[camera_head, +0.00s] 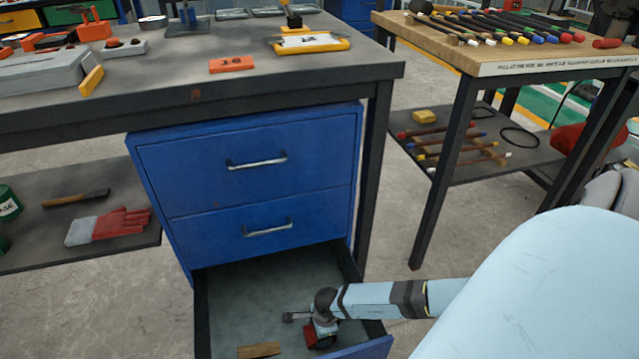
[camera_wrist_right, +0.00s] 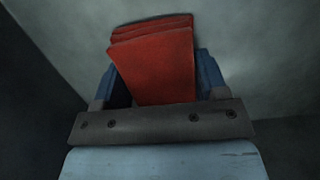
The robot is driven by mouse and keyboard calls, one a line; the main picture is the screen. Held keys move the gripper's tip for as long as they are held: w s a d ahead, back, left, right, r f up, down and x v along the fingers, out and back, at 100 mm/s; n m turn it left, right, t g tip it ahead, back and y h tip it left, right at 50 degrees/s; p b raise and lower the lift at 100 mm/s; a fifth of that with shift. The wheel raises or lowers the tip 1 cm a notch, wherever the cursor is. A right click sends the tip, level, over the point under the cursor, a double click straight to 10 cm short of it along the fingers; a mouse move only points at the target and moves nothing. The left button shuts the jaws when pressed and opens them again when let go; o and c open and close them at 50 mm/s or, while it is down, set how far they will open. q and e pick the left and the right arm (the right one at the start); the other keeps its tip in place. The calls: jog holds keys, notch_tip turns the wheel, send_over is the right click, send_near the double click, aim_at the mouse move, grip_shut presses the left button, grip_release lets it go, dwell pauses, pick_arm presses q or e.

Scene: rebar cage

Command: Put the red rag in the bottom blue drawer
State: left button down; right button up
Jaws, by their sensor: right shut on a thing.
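The blue drawer cabinet (camera_head: 250,180) stands under the workbench. Its bottom drawer (camera_head: 232,287) is pulled open, with a grey inside. My right gripper (camera_head: 312,333) reaches down inside the open drawer from the right. It is shut on the red rag (camera_head: 318,338), which shows as a small red patch in the head view. In the right wrist view the folded red rag (camera_wrist_right: 157,60) sits between the blue fingers, with the drawer's pale floor behind it. I cannot tell whether the rag touches the floor. My left gripper is not in view.
A small wooden piece (camera_head: 259,350) lies in the drawer near its front. The two upper drawers are shut. The workbench (camera_head: 300,85) overhangs the cabinet. Red gloves (camera_head: 120,223) lie on the lower shelf at left. A tool table (camera_head: 560,55) stands at right.

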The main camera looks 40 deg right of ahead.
jog(key=shift+f, duration=0.1)
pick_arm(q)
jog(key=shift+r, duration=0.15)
pick_arm(e)
jog(key=o, duration=0.9)
jog(key=shift+f, duration=0.1)
jog(key=shift+r, duration=0.3)
jog(key=r+p, duration=0.1)
jog(key=r, duration=0.1)
jog(key=r+p, duration=0.1)
jog(key=shift+s+d+p, duration=0.1)
jog(key=shift+d+p, duration=0.15)
jog(key=shift+p, duration=0.05)
pick_arm(q)
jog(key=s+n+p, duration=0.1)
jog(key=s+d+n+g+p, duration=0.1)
jog(key=p, duration=0.1)
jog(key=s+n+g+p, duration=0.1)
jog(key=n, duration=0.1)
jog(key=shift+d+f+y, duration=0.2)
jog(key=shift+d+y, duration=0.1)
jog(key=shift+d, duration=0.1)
pick_arm(e)
jog(key=r, duration=0.5)
jog(key=d+r, duration=0.1)
jog(key=r, duration=0.2)
jog(key=shift+s+r, duration=0.25)
jog(key=shift+s, duration=0.1)
